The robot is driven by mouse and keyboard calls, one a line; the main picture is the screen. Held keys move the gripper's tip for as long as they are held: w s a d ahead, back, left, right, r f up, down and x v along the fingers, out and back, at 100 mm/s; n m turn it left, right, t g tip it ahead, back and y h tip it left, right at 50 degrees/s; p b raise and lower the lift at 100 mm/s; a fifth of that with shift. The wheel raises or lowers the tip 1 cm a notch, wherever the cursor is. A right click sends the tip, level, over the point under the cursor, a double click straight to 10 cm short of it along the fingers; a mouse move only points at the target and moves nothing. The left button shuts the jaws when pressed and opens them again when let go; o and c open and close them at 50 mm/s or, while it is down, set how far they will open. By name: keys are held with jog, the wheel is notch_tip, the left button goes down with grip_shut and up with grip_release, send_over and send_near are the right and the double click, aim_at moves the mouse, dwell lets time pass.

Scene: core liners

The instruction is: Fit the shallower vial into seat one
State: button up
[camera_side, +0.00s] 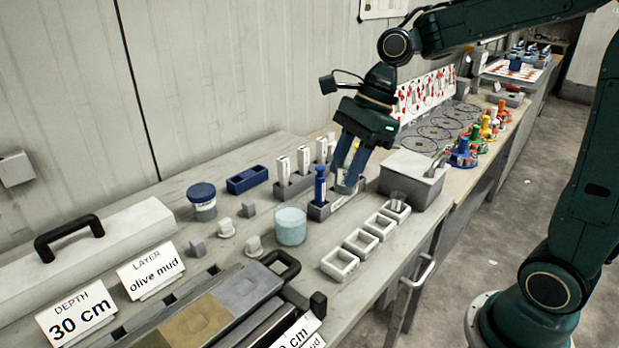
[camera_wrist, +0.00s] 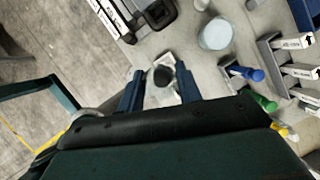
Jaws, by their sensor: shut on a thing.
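My gripper (camera_side: 350,180) points down, its two blue fingers closed on a small pale vial (camera_side: 345,187). In the wrist view the held vial (camera_wrist: 162,76) shows a dark round mouth between the fingers. A pale squarish shape surrounds it there; I cannot tell whether it is a part of the vial or a thing below. A row of white square seats (camera_side: 340,264) stands near the table's front edge. A clear vial or cup (camera_side: 397,199) stands at the farthest seat. The frames do not show which seat is number one or compare the vials' depths.
Core trays (camera_side: 205,318) fill the front left.

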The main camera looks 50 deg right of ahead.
notch_tip(320, 180, down, 16)
jog(key=shift+r, duration=0.25)
jog(key=shift+f, duration=0.1)
jog(key=shift+f, duration=1.8)
jog(key=shift+f, duration=0.15)
jog(key=o, duration=1)
jog(key=shift+c, duration=0.2)
jog(key=v, duration=1.2)
jog(key=shift+s, duration=0.1)
